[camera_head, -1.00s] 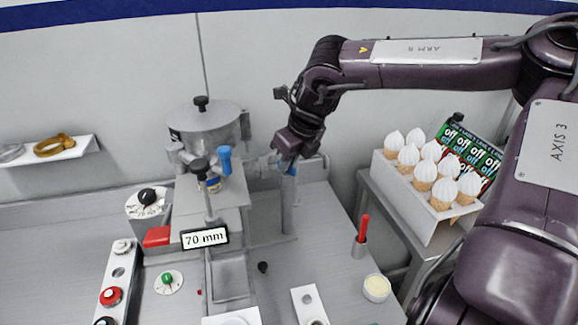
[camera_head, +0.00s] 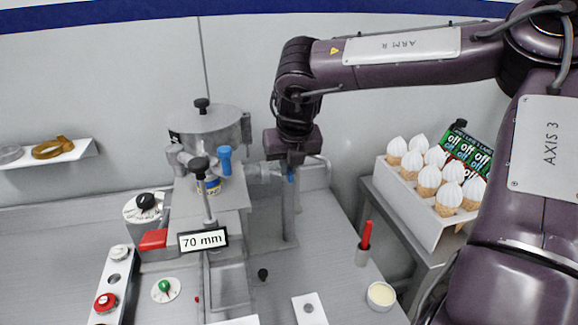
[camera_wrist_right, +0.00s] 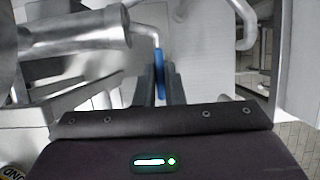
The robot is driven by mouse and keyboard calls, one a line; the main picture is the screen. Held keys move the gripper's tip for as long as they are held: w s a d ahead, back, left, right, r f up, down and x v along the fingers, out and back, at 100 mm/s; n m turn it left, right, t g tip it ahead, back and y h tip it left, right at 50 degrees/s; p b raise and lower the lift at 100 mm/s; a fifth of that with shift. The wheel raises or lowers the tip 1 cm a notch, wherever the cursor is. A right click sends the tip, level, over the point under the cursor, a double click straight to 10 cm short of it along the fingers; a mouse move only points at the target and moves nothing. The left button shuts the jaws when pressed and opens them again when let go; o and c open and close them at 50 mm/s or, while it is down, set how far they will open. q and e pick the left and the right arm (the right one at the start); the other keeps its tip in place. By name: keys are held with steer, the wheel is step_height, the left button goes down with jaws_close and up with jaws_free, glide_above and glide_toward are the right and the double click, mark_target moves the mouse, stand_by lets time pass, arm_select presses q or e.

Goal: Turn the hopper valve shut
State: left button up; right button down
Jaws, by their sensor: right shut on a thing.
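The grey hopper (camera_head: 208,130) with its lid and black knob stands on the machine at centre left. A pipe (camera_head: 265,171) runs from its right side to a blue lever (camera_head: 291,174), probably the valve handle. My right gripper (camera_head: 290,172) points down and is shut on this lever; its fingers hide most of it. In the right wrist view the blue lever (camera_wrist_right: 160,76) stands edge-on between the two fingers, below a bent metal pipe. My left gripper is not in view.
Another blue handle (camera_head: 224,160) sits on the hopper's front. A "70 mm" sign (camera_head: 203,240) stands before it. A box of cones (camera_head: 412,203) is at the right.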

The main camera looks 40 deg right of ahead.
steer(key=shift+r, duration=0.1)
steer(key=c, duration=1.5)
jaws_free()
steer(key=b+v, duration=0.1)
steer(key=v, duration=0.6)
steer(key=shift+s+a+r, duration=0.1)
steer(key=shift+r, duration=0.2)
